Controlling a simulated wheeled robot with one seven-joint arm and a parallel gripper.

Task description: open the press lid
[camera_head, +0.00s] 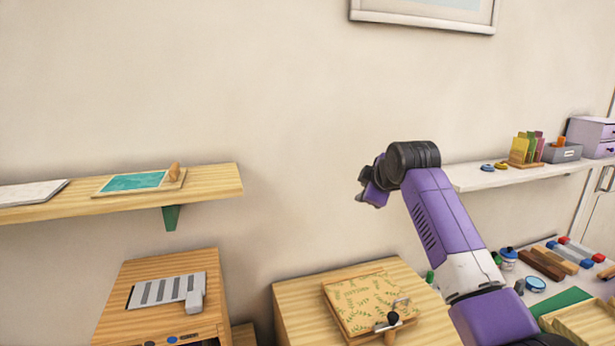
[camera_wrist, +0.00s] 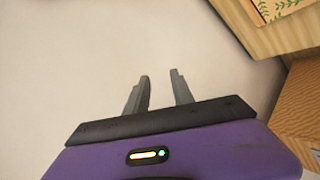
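The press (camera_head: 365,302) has a flat wooden lid with a green leaf pattern and lies on a wooden cabinet at the lower middle of the head view. Its lid lies down flat. A dark round knob with a metal clasp (camera_head: 393,318) sits at its front edge. A corner of the patterned lid shows at the top right of the wrist view (camera_wrist: 272,8). My gripper (camera_wrist: 160,77) is open and empty, its two grey fingers apart. In the head view it is up in front of the wall, above the press and apart from it.
A wooden shelf (camera_head: 215,185) with a teal framed panel is at left. Below it a cabinet holds a grey slatted plate (camera_head: 165,290). A white shelf (camera_head: 500,178) and a cluttered worktop with a wooden tray (camera_head: 585,325) are at right.

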